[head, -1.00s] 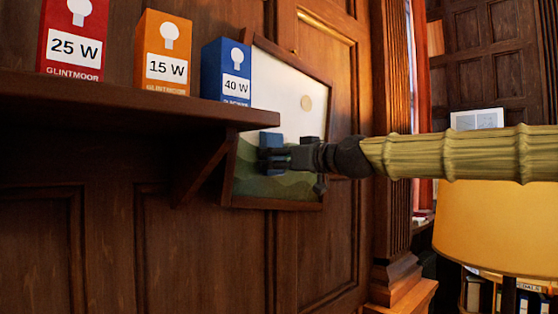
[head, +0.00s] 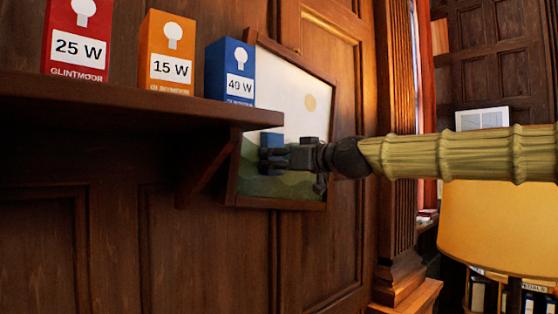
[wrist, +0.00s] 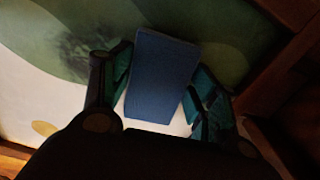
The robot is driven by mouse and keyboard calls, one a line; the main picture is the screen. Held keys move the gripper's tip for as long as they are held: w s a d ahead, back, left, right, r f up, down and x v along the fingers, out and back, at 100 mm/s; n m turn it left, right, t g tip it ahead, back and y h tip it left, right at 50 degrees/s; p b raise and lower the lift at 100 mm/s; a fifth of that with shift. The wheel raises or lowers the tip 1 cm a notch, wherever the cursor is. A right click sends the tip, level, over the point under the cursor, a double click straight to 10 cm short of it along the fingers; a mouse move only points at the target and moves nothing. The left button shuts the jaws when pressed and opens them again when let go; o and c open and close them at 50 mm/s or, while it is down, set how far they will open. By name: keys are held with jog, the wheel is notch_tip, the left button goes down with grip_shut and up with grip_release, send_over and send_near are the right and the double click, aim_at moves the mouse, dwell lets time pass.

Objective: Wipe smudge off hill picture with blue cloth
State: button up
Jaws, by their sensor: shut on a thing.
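The hill picture (head: 311,118) hangs on the wood-panelled wall in a dark frame, with green hills below and a pale disc in a light sky. My gripper (head: 281,156) is in front of its lower left part. It is shut on the blue cloth (wrist: 160,77), a block-like pad between the two fingers in the wrist view. The cloth also shows in the head view (head: 271,142). A dark smudge (wrist: 88,40) shows on the picture in the wrist view, left of the cloth. I cannot tell whether the cloth touches the picture.
A wooden shelf (head: 130,106) juts out at the left, close to the picture, with a bracket (head: 209,170) below. Red (head: 77,38), orange (head: 166,55) and blue (head: 231,72) bulb boxes stand on it. A yellow lampshade (head: 500,228) stands at the lower right.

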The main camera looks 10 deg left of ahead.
jog(key=w+d+f+b, duration=0.1)
jog(key=w+d+f, duration=0.1)
jog(key=w+d, duration=0.6)
jog(key=w, duration=0.4)
jog(key=shift+f, duration=0.2)
dwell(1.5)
jog(key=shift+s+a+b, duration=0.1)
jog(key=shift+b, duration=0.25)
jog(key=shift+s+a+r+b, duration=0.2)
jog(key=shift+s+a+b, duration=0.25)
jog(key=shift+s, duration=0.3)
jog(key=shift+s+a+r+b, duration=0.15)
jog(key=shift+s+a+b, duration=0.1)
jog(key=shift+s+a, duration=0.4)
jog(key=shift+s, duration=0.15)
jog(key=shift+s+a+r+b, duration=0.15)
jog(key=shift+s+a+b, duration=0.3)
jog(key=shift+s, duration=0.3)
jog(key=shift+s+a+r+b, duration=0.1)
jog(key=shift+s+a+b, duration=0.3)
jog(key=shift+s, duration=0.35)
jog(key=shift+s+a, duration=0.1)
jog(key=shift+a, duration=0.05)
